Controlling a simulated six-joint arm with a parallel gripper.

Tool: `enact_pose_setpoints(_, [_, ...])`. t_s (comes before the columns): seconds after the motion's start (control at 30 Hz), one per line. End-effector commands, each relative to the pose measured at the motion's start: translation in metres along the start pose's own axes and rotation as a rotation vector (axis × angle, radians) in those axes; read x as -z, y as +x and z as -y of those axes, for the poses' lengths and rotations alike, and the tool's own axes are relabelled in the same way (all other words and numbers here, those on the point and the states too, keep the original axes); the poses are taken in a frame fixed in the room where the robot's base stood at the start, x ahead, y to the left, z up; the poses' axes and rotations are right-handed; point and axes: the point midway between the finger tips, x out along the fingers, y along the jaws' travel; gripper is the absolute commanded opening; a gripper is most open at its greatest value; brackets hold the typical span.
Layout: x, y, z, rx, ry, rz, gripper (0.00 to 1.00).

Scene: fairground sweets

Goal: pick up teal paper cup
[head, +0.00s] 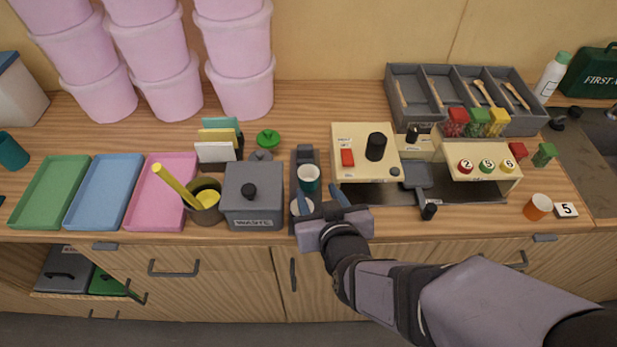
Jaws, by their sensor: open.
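A second teal, cup-like object (11,152) stands at the far left edge, partly cut off by the frame.
Left of the holder are a grey lidded box (253,205) and a pot (205,212) with a yellow stick. A cream machine (358,136) stands close on the right. Further right are an orange cup (538,206) and a grey divided bin (405,77). Pink tubs stand at the back left.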

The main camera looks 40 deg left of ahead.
Motion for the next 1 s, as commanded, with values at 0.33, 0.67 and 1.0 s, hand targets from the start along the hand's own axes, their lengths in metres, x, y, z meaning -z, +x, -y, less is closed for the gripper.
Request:
enact_pose_setpoints(0.33, [-0.001, 0.043, -0.001, -0.001, 0.002, 0.003, 0.45])
enact_pose_setpoints(0.67, [0.0, 0.058, 0.0, 0.001, 0.001, 0.001, 0.45])
enact_pose_setpoints(1.0, [0.0, 0.076, -0.001, 0.0, 0.002, 0.002, 0.45])
